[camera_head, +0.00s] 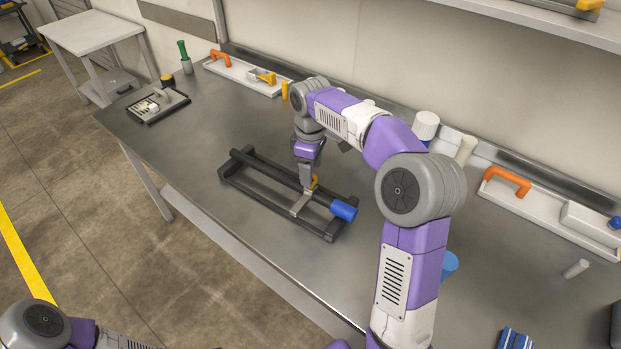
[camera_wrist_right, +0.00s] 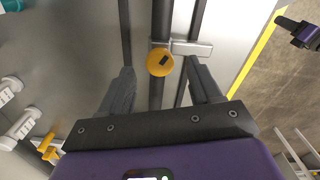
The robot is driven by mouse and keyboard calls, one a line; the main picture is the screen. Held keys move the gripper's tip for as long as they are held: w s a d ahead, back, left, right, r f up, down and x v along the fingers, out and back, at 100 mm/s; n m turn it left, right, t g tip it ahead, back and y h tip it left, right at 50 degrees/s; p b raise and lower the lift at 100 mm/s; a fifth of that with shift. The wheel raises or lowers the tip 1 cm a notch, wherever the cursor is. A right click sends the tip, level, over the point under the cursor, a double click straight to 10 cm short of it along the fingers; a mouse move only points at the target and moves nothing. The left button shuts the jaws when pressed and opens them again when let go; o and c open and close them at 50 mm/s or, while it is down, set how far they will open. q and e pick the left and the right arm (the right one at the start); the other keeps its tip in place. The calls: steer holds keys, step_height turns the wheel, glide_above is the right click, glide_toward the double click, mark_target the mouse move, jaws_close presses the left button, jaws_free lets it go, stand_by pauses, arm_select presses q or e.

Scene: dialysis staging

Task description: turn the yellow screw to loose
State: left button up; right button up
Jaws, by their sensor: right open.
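The yellow screw (camera_wrist_right: 159,62) has a round head with a dark slot and sits on a dark rail of a black frame (camera_head: 240,187) on the steel table. In the head view the screw (camera_head: 314,181) is partly hidden by my right gripper (camera_head: 306,178). A light grey crossbar (camera_head: 300,204) lies beside the screw. A blue cylinder (camera_head: 344,209) is at the frame's right end. In the right wrist view my right gripper (camera_wrist_right: 160,68) is open, with one finger on each side of the screw and visible gaps. My left gripper is out of the head view.
White trays with orange handles (camera_head: 220,57) (camera_head: 508,181) line the back wall. A white-capped container (camera_head: 426,125) stands behind my right arm.

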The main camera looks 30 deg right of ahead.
steer(key=shift+f+b, duration=0.3)
steer(key=shift+f, duration=0.9)
steer(key=c, duration=1.1)
steer(key=shift+o, duration=0.2)
steer(key=shift+r+n+p, duration=0.2)
steer(key=shift+n+p, duration=0.5)
steer(key=shift+p, duration=0.4)
steer(key=n+p, duration=1.3)
steer(key=p, duration=0.1)
steer(key=n+p, duration=0.5)
steer(key=shift+n, duration=0.3)
steer(key=shift+f+n+p, duration=0.1)
steer(key=shift+n+p, duration=1.25)
steer(key=shift+n, duration=0.55)
